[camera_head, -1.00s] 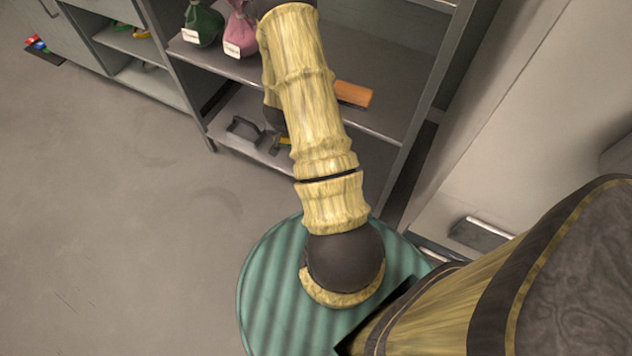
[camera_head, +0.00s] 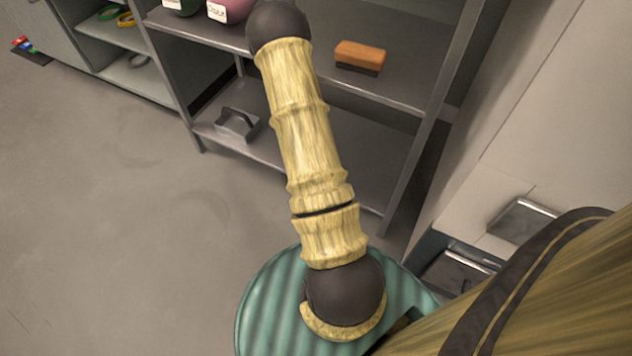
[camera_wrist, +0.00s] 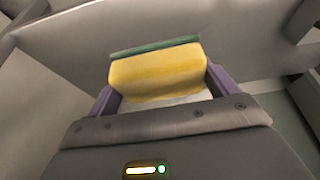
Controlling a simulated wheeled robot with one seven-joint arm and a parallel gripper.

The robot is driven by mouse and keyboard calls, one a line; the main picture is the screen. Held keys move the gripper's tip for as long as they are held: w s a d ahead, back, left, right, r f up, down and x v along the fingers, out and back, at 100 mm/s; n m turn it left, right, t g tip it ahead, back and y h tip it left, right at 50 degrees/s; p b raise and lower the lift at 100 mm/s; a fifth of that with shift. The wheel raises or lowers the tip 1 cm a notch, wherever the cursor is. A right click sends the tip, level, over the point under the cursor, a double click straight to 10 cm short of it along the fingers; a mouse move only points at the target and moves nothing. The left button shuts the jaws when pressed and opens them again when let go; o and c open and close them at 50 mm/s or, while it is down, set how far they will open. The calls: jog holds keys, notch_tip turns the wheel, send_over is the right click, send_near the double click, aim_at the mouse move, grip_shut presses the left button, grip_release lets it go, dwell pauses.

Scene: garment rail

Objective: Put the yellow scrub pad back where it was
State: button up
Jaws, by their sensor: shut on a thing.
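The yellow scrub pad (camera_wrist: 158,76) shows in the wrist view, a yellow block with a dark green layer along its far edge. My gripper (camera_wrist: 160,88) is shut on it, with a purple finger on each side of the pad. A pale grey surface lies behind the pad in that view; I cannot tell whether the pad touches it. In the head view my arm crosses the shelf unit, and neither the gripper nor the pad shows there.
A grey shelf unit (camera_head: 405,98) stands ahead. An orange-brown brush or block (camera_head: 360,56) lies on its upper shelf. A grey handled object (camera_head: 237,124) lies on the lower shelf.

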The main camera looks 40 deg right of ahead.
jog(key=shift+b+x, duration=0.3)
jog(key=shift+x, duration=0.55)
jog(key=shift+s+r, duration=0.1)
jog(key=shift+s, duration=0.05)
notch_tip(320, 180, down, 6)
jog(key=b, duration=0.4)
jog(key=shift+f+b, duration=1.3)
jog(key=shift+f, duration=0.7)
jog(key=shift+f, duration=0.1)
